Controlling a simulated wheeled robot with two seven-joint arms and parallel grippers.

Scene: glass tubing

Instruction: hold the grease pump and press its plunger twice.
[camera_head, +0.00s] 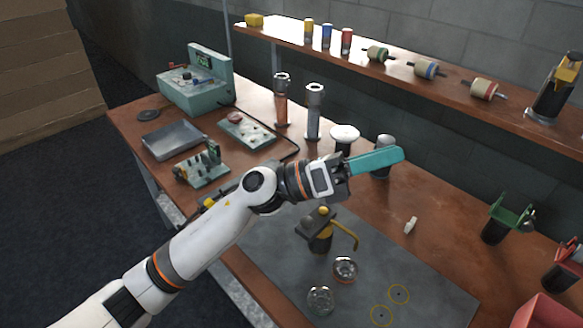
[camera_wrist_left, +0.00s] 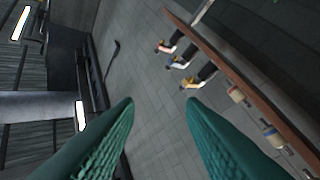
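The likely grease pump (camera_head: 321,238), a dark can with a dark top and a bent yellow spout, stands upright on the grey mat (camera_head: 400,255) in the head view. My left gripper (camera_head: 398,153), with teal fingers, is above the bench behind the pump, pointing right and apart from it. In the left wrist view the left gripper (camera_wrist_left: 160,102) shows its two fingers spread with nothing between them. That view faces the wall and shelf, and the pump is not in it. My right gripper is in neither view.
Two glass jars (camera_head: 345,269) and yellow rings (camera_head: 399,294) are on the mat. A white-topped container (camera_head: 345,136) and a grey-capped dark container (camera_head: 383,146) stand close to my left gripper. The shelf (camera_head: 400,77) holds rollers and a yellow-topped dispenser (camera_head: 554,90). Green-topped (camera_head: 497,230) and red holders are at right.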

